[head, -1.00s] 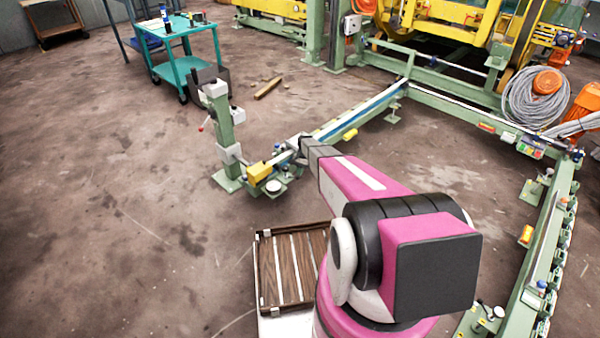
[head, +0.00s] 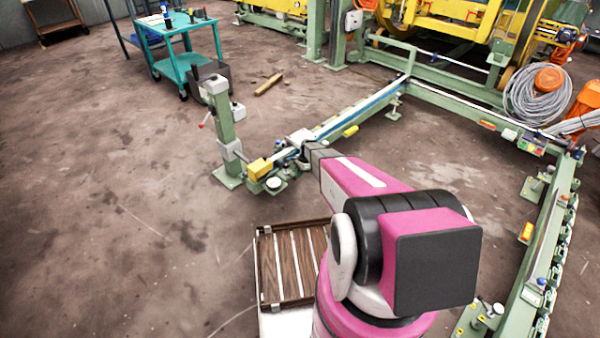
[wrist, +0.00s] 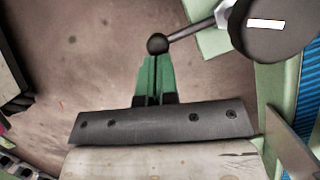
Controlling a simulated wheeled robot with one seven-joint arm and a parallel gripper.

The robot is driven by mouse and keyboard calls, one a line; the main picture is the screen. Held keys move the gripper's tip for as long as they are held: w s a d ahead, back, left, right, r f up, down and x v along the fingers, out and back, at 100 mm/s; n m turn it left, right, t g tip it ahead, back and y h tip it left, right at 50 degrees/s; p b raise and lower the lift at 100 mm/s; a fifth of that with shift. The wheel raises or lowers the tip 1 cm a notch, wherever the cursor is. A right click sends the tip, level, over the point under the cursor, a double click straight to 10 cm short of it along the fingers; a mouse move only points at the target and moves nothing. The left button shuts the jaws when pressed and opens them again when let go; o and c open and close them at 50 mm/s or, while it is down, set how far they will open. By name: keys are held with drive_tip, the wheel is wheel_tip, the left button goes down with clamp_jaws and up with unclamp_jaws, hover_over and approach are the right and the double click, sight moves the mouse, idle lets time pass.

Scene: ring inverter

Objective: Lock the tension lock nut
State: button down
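In the wrist view a lever with a black ball knob (wrist: 158,43) runs up and right to a pale metal nut (wrist: 226,14), which I take to be the tension lock nut. My gripper (wrist: 157,58) points at the knob; its green fingers lie close together, with only a thin dark line between them. The knob shows right at the fingertips; I cannot tell whether they touch it. In the head view my arm reaches the near end of the green rail (head: 352,118) and hides the gripper, lever and nut.
A dark disc (wrist: 275,28) with a white label is beside the nut. A green post (head: 224,130) and a yellow block (head: 259,168) stand at the rail's near end. A teal cart (head: 182,60) is further back. The floor to the left is clear.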

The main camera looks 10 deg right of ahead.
drive_tip(key=s+a+m, duration=0.1)
drive_tip(key=s+a+m+t, duration=0.1)
drive_tip(key=m, duration=0.1)
drive_tip(key=shift+a, duration=0.35)
drive_tip(key=shift+s+a, duration=0.1)
idle(0.3)
idle(0.4)
drive_tip(key=v, duration=1)
drive_tip(key=shift+s, duration=0.15)
drive_tip(key=s+r+n+h, duration=0.3)
drive_tip(key=s+r+n, duration=1.4)
drive_tip(key=s+r, duration=0.9)
drive_tip(key=shift+s+r+h, duration=0.35)
drive_tip(key=shift+s+h, duration=0.05)
drive_tip(key=shift+s, duration=0.6)
